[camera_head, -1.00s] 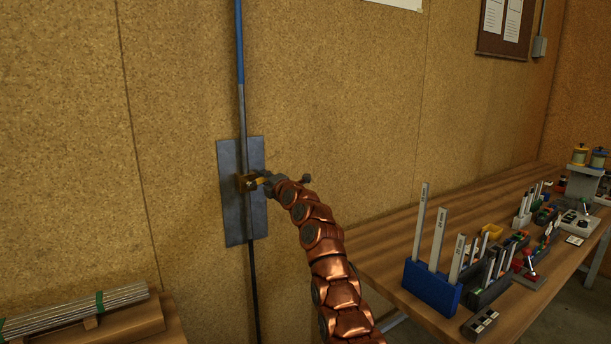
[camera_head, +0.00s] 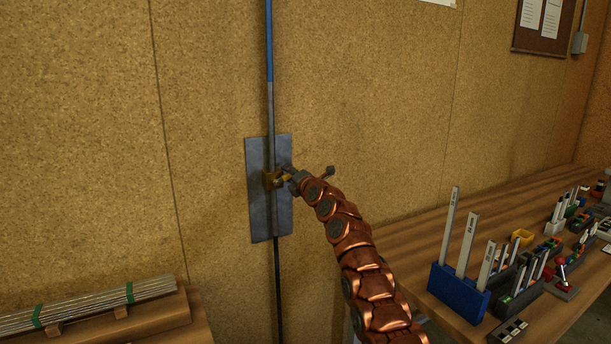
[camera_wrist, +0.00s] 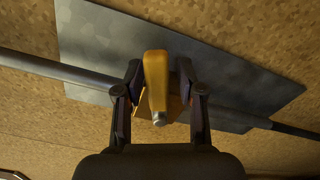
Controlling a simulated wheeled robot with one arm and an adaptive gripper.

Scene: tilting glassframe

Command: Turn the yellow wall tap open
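The yellow tap (camera_head: 269,180) sits on a blue-grey pipe in front of a grey metal plate (camera_head: 283,220) on the wall. In the wrist view its yellow lever (camera_wrist: 156,80) lies across the line of the pipe, with a light metal stub at its lower end. My gripper (camera_wrist: 160,82) has one dark finger on each side of the lever. The left finger is very close to it or touching; a small gap shows on the right. The fingers are not closed together. In the head view my gripper (camera_head: 289,180) reaches the tap from the right and partly hides it.
A wooden bench (camera_head: 405,232) on the right carries a blue block (camera_head: 458,290) with upright strips and other small tools. Bundled metal rods (camera_head: 90,305) lie on a wooden support at lower left. The wall around the plate is clear.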

